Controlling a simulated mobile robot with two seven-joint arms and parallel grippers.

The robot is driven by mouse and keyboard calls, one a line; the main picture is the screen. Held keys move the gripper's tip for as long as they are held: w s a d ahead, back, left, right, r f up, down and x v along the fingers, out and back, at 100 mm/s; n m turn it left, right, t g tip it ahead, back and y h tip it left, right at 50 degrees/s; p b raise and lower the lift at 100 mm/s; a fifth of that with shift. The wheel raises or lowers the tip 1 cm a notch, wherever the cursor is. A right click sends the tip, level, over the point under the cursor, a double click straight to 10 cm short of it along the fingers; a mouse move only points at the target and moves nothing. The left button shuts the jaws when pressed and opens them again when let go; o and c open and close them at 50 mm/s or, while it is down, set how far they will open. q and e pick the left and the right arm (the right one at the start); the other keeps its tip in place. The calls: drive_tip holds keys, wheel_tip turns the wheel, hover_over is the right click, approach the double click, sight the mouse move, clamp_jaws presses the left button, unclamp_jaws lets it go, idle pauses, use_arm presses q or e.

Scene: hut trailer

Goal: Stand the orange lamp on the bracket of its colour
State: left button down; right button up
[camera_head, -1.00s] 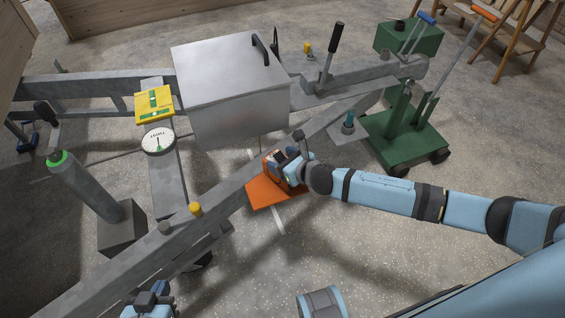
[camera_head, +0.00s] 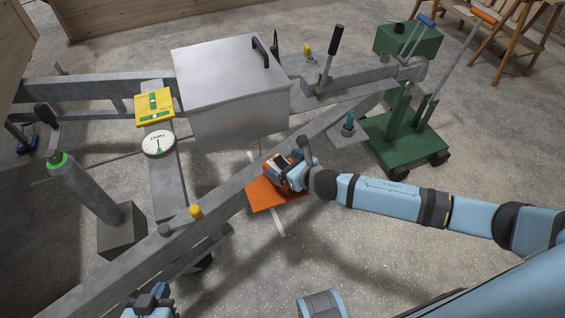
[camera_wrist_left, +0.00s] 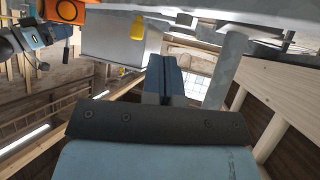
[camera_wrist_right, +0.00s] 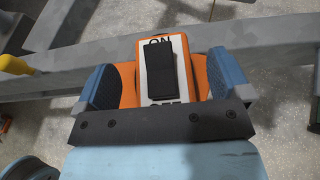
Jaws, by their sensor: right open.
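The orange lamp (camera_wrist_right: 187,68), with a white panel and a black switch marked ON, sits between the fingers of my right gripper (camera_wrist_right: 162,85). That gripper is open, with one finger on each side of the lamp. In the head view the right gripper (camera_head: 291,173) hides much of the lamp, which is over the orange bracket (camera_head: 262,198), a flat plate beside the grey beam. The lamp's base is hidden, so its contact with the plate cannot be seen. My left gripper (camera_head: 150,301) is at the bottom left, its fingers (camera_wrist_left: 165,80) together and empty.
Grey trailer beams (camera_head: 215,195) cross the scene, with a yellow knob (camera_head: 196,211) on the near one. A large grey box (camera_head: 230,90) stands behind. A yellow level (camera_head: 155,105), a white dial (camera_head: 158,142) and a green trolley (camera_head: 405,145) are around it.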

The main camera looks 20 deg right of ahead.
drive_tip(key=p+v, duration=0.1)
drive_tip(key=v, duration=0.9)
drive_tip(key=s+a+m, duration=0.8)
drive_tip(key=m, duration=1.1)
use_arm(q)
drive_tip(key=shift+r, duration=0.25)
use_arm(e)
drive_tip(key=s+d+f+m+h, duration=0.1)
drive_tip(key=s+m, duration=0.3)
drive_tip(key=m, duration=0.5)
drive_tip(key=s+d+f+m+g, duration=0.1)
drive_tip(key=s+m, duration=0.3)
drive_tip(key=m, duration=0.6)
drive_tip(key=shift+d+f+h, duration=0.3)
drive_tip(key=shift+d+h, duration=0.1)
drive_tip(key=shift+d, duration=0.35)
